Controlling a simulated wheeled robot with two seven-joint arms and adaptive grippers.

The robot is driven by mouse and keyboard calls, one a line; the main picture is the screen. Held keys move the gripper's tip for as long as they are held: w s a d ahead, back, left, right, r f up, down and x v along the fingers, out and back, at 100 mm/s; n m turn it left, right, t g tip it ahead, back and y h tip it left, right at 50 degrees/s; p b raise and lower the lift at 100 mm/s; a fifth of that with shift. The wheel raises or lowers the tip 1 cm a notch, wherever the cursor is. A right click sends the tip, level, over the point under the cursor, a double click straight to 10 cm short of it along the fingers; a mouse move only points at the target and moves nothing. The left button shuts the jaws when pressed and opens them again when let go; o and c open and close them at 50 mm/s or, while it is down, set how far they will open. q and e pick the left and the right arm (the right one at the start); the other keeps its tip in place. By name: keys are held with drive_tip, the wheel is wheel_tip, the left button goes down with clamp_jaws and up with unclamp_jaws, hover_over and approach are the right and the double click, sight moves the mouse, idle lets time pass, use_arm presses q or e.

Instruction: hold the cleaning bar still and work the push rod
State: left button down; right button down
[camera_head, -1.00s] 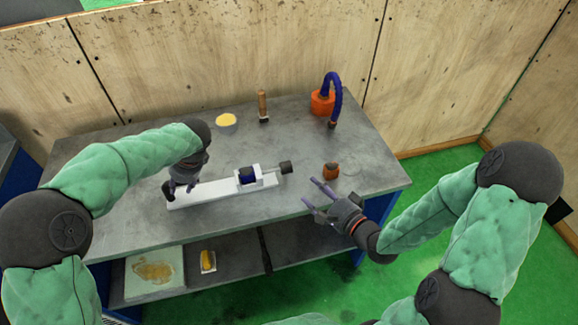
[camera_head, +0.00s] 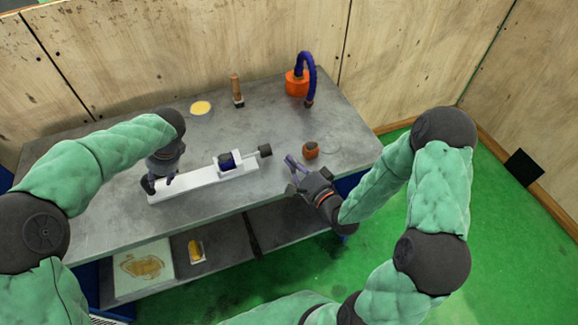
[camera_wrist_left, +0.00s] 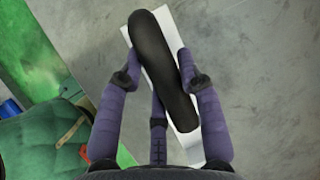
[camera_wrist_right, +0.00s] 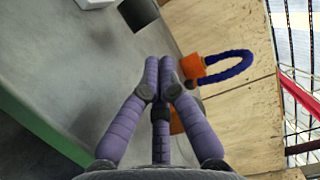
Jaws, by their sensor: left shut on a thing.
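A long white device (camera_head: 195,184) lies on the grey table, with a blue-and-black cylinder (camera_head: 226,160) in a white block near its right end. Its left end has a dark, rounded bar, which shows in the left wrist view (camera_wrist_left: 160,55). My left gripper (camera_head: 160,180) is shut around this bar, fingers on both sides. A black knob (camera_head: 265,150) on a short rod sticks out at the device's right end; it also shows in the right wrist view (camera_wrist_right: 138,12). My right gripper (camera_head: 291,165) is right of the knob, apart from it, its fingertips together and empty.
A small orange-brown object (camera_head: 310,151) stands close beyond my right gripper. An orange box with a blue hose (camera_head: 297,84), a wooden-handled brush (camera_head: 236,92) and a yellow round dish (camera_head: 201,107) stand at the back. The table's front edge is near.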

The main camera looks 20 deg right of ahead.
sight(265, 155)
use_arm(q)
drive_tip(key=shift+s+f, duration=0.1)
drive_tip(key=shift+f, duration=0.05)
use_arm(e)
drive_tip(key=shift+x, duration=2.9)
drive_tip(key=shift+a, duration=2.5)
drive_tip(key=shift+s, duration=0.2)
drive_tip(key=v, duration=0.9)
drive_tip(key=shift+s+d, duration=0.15)
drive_tip(key=shift+s, duration=0.2)
use_arm(q)
drive_tip(key=c, duration=0.7)
unclamp_jaws()
drive_tip(key=shift+c, duration=0.2)
